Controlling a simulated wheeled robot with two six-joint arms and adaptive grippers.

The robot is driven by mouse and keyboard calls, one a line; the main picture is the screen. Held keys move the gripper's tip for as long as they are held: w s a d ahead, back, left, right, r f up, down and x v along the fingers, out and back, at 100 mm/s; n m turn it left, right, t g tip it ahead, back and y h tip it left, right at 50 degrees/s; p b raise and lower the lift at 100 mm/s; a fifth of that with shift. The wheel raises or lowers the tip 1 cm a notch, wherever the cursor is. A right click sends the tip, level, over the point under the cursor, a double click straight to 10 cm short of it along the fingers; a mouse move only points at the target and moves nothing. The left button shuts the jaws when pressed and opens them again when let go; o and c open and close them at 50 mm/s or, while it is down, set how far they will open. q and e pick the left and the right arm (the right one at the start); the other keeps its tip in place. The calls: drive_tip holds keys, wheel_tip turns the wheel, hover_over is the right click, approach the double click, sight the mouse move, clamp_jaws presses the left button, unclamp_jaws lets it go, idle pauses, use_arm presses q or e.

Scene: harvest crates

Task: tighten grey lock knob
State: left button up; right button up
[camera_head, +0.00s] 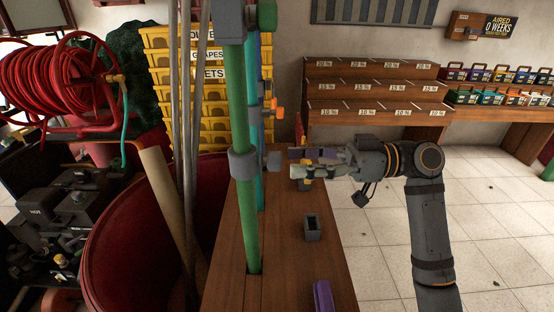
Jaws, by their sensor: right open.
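A grey clamp collar (242,164) sits around the upright green pole (248,220). A grey knob (273,161) sticks out from the collar's right side. My right gripper (291,163) comes in from the right, level with the knob, with its fingers pointing left at it. It is open, and a small gap seems to separate its fingertips from the knob. Nothing is clearly held between the fingers. My left gripper is not in view.
The pole stands on a wooden bench (285,283), which holds a small dark grey open box (312,230) and a purple object (322,296). An orange knob (277,104) is higher up. A red barrel (130,235) and leaning poles stand left. Tiled floor is clear at right.

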sight(277, 161)
drive_tip(key=a, duration=0.4)
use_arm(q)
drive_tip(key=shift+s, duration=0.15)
use_arm(e)
drive_tip(key=shift+a, duration=0.45)
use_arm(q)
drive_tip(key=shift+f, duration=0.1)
use_arm(e)
drive_tip(key=shift+c, duration=0.3)
drive_tip(key=c, duration=1.1)
use_arm(q)
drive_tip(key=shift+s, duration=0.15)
drive_tip(key=shift+p, duration=0.35)
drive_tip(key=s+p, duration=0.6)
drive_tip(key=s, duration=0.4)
use_arm(e)
drive_tip(key=m, duration=0.7)
drive_tip(key=shift+r+m, duration=0.3)
drive_tip(key=m+p, duration=0.9)
drive_tip(key=p, duration=0.2)
use_arm(q)
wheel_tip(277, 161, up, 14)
drive_tip(key=p, duration=0.2)
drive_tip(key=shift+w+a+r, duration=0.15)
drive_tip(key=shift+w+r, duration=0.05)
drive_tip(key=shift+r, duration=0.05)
use_arm(e)
drive_tip(key=shift+f+m, duration=0.2)
drive_tip(key=shift+m, duration=0.9)
